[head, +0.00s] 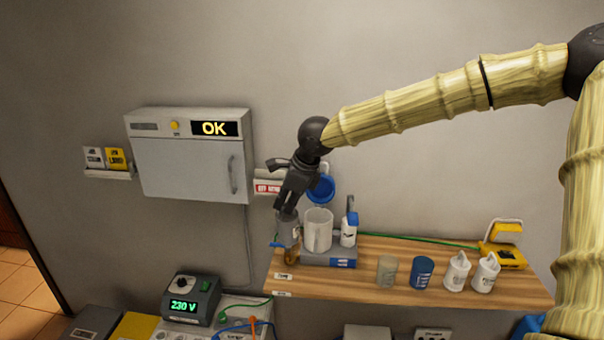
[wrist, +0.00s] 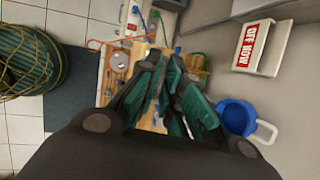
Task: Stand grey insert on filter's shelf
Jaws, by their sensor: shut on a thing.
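My gripper (head: 287,214) points down over the left end of the wooden shelf (head: 345,288). It is shut on a pale greyish thing (head: 291,230), which I cannot identify clearly. A white cup-shaped vessel (head: 318,230) stands just right of it on a grey and blue base (head: 328,257). A grey cylinder (head: 387,270), which looks like the grey insert, stands upright on the shelf, apart from my gripper. A blue cylinder (head: 422,272) stands to its right. In the wrist view my dark green fingers (wrist: 163,92) hide most of what lies between them.
A bottle with a blue top (head: 348,232) stands close behind the base. A blue cup (head: 320,188) hangs on the wall near my wrist. Two white bottles (head: 471,272) and a yellow device (head: 503,258) fill the right end. A wall cabinet reading OK (head: 190,155) is at left.

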